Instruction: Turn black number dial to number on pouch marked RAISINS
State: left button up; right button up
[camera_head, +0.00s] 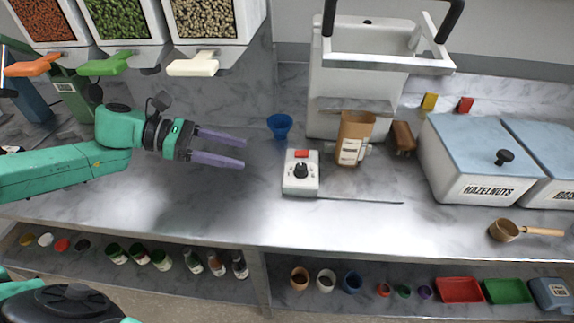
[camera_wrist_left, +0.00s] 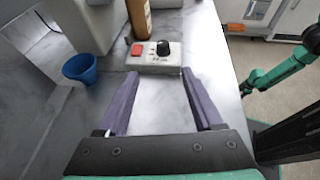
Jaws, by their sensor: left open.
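The black number dial (camera_head: 301,171) sits on a small white box (camera_head: 300,187) with a red button, on the marble counter. It also shows ahead in the left wrist view (camera_wrist_left: 163,48). A brown pouch (camera_head: 354,126) with a pale label stands behind and right of the dial box; its writing is too small to read. My left gripper (camera_head: 243,152) is open and empty, left of the dial box and apart from it. In the left wrist view the box lies just beyond its purple fingers (camera_wrist_left: 160,73). A green arm of mine shows at the right there; its end is unclear.
A blue cup (camera_head: 279,126) stands behind and left of the dial box. A white machine (camera_head: 350,90) is behind the pouch. A HAZELNUTS bin (camera_head: 487,189) and a scoop (camera_head: 507,230) are to the right. Counter between gripper and box is clear.

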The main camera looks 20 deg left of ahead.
pick_arm(q)
jog(key=p, duration=0.2)
send_near(296, 167)
jog(key=shift+w+d+r, duration=0.1)
jog(key=shift+d+r, duration=0.15)
jog(key=shift+d, duration=0.55)
jog(key=p+x, duration=0.1)
jog(key=x, duration=0.1)
jog(key=p+x, duration=0.1)
jog(key=x, duration=0.2)
jog(key=p+x, duration=0.1)
jog(key=x, duration=0.2)
jog(key=shift+w+a+f, duration=0.15)
jog(key=shift+w+f, duration=0.2)
jog(key=shift+f, duration=0.05)
jog(key=shift+d+f, duration=0.15)
jog(key=shift+d, duration=0.1)
jog(key=shift+w+f, duration=0.1)
pick_arm(e)
jog(key=r, duration=0.5)
jog(key=shift+s+d+r, duration=0.25)
jog(key=shift+s+r, duration=0.05)
jog(key=shift+r, duration=0.05)
pick_arm(q)
jog(key=shift+a, duration=0.1)
jog(key=shift+c, duration=1.2)
grip_shut()
